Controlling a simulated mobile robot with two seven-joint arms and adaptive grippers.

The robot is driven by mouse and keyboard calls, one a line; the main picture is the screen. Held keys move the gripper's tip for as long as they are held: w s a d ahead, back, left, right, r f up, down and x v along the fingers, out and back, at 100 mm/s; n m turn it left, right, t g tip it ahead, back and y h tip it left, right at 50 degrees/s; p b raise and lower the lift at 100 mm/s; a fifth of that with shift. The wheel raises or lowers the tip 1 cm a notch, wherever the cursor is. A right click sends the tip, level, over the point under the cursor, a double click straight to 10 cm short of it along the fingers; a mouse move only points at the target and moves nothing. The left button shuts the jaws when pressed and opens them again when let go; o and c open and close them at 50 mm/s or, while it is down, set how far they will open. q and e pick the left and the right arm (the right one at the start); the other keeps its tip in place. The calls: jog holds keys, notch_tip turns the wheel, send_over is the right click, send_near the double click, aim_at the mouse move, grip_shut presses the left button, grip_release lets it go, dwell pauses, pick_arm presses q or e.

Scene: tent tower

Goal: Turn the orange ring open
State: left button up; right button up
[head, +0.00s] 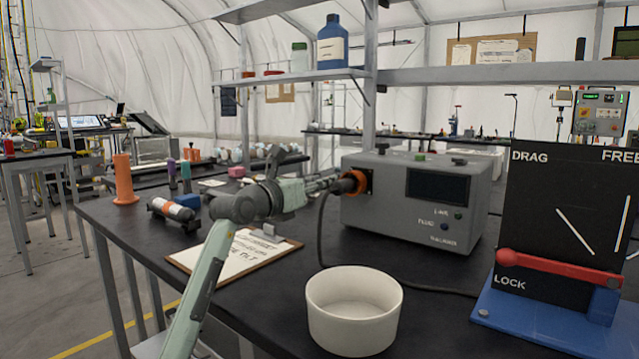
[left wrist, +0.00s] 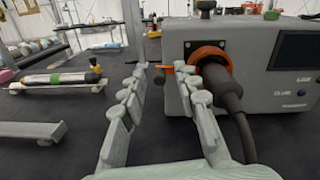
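The orange ring (head: 356,182) is on the left part of the front of a grey box (head: 410,205), around a dark plug with a black cable. In the left wrist view the ring (left wrist: 211,55) circles the plug (left wrist: 219,80), and a short orange tab reaches left from it. My left gripper (head: 335,182) comes from the left, close to the ring. In the left wrist view its fingers (left wrist: 162,72) are apart, with the tab end seen between the tips and the ring beyond the right finger. I cannot tell whether they touch. My right gripper is not in view.
A white bowl (head: 354,312) stands at the front of the black table. A clipboard (head: 233,252) lies under my left arm. A black panel with a red lever (head: 556,268) stands on a blue base at right. The black cable (head: 320,235) runs across the table.

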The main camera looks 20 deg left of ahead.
pick_arm(q)
grip_shut()
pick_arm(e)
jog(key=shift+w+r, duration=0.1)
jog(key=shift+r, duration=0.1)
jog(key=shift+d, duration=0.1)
